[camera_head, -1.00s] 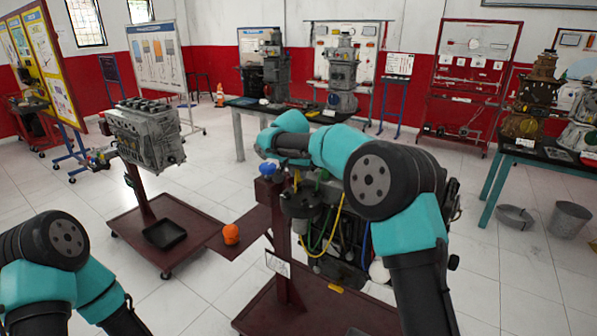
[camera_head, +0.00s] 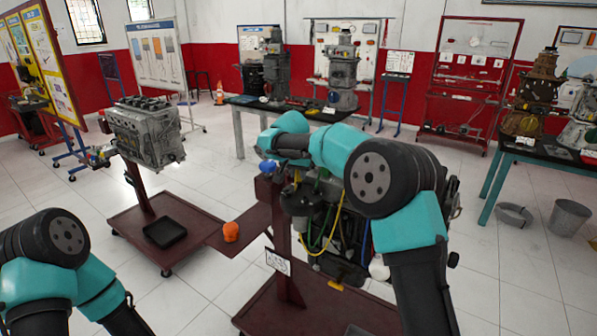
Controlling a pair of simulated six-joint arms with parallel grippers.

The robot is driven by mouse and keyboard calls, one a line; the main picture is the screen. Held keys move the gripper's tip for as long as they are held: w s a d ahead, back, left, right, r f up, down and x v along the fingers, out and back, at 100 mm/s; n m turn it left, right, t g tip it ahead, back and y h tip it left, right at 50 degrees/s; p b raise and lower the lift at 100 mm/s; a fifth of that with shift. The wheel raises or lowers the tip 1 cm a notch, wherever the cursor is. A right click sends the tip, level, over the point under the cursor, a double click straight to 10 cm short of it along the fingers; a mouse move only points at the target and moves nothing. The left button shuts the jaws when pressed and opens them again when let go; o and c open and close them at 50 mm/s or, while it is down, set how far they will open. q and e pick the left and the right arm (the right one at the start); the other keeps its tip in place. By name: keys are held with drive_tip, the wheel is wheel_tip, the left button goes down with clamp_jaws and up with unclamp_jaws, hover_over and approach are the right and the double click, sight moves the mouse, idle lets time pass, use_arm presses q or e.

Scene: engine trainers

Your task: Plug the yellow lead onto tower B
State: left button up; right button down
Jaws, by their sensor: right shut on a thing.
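The yellow lead (camera_head: 331,232) hangs in a loop in front of the engine (camera_head: 345,245), beside green and blue leads. My right arm reaches over the engine from the right. My right gripper (camera_head: 295,177) is small and mostly hidden under its own wrist, just above a dark round part (camera_head: 297,202) on the engine's left side. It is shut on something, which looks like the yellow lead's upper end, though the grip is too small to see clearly. No tower lettering can be read, so tower B cannot be told apart. My left arm is at lower left; its gripper is outside the view.
The engine's dark red stand (camera_head: 285,315) carries a small sign (camera_head: 278,262).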

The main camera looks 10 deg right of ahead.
drive_tip(key=shift+f, duration=0.35)
idle(0.6)
drive_tip(key=c, duration=0.9)
unclamp_jaws()
drive_tip(key=shift+r, duration=0.1)
drive_tip(key=v, duration=1.7)
drive_tip(key=shift+r, duration=0.15)
